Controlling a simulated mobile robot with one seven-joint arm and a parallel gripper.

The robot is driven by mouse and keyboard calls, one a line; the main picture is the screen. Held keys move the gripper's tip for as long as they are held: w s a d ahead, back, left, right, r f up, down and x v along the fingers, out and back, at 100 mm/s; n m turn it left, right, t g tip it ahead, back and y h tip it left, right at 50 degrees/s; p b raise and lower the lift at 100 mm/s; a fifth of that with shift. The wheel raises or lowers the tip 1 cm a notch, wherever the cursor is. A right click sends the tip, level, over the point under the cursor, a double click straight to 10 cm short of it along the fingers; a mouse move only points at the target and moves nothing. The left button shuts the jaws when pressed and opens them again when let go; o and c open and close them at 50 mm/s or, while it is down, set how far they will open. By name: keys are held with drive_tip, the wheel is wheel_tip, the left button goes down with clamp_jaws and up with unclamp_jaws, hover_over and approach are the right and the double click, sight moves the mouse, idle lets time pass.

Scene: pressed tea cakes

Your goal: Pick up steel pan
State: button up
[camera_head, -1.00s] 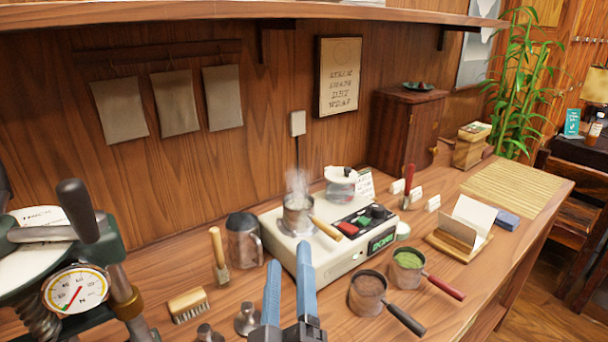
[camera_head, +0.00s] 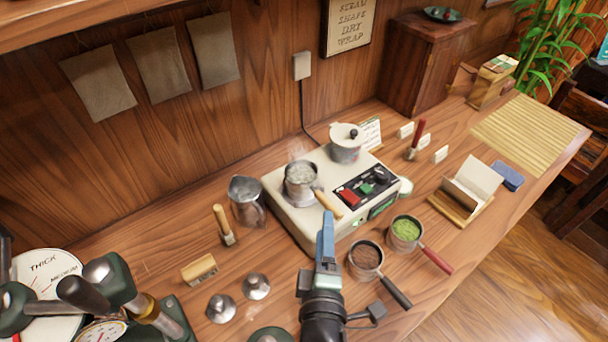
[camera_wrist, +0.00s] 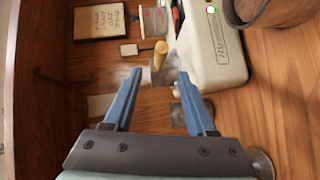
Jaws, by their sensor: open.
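A small steel pan (camera_head: 300,182) with a wooden handle sits steaming on the white hot-plate unit (camera_head: 290,222). Two other small metal pans stand in front of the unit. One (camera_head: 366,258) has dark contents and a black handle, the other (camera_head: 406,232) green contents and a red handle. My gripper (camera_head: 326,216) has blue fingers, seen edge-on just in front of the unit, below the wooden handle and left of the dark-filled pan. In the wrist view, my gripper (camera_wrist: 160,76) is open with nothing between its fingers; the unit (camera_wrist: 212,50) is to its right.
A metal pitcher (camera_head: 246,202), a wooden-handled brush (camera_head: 224,226) and a block brush (camera_head: 199,269) stand left of the unit. A lidded pot (camera_head: 346,145) sits at its back. A gauge machine (camera_head: 100,300) is at lower left.

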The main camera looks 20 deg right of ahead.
sight(324, 204)
drive_tip(key=shift+p+x, duration=0.75)
drive_tip(key=shift+x, duration=3.3)
drive_tip(key=shift+c, duration=0.4)
clamp_jaws()
drive_tip(key=shift+r, duration=0.15)
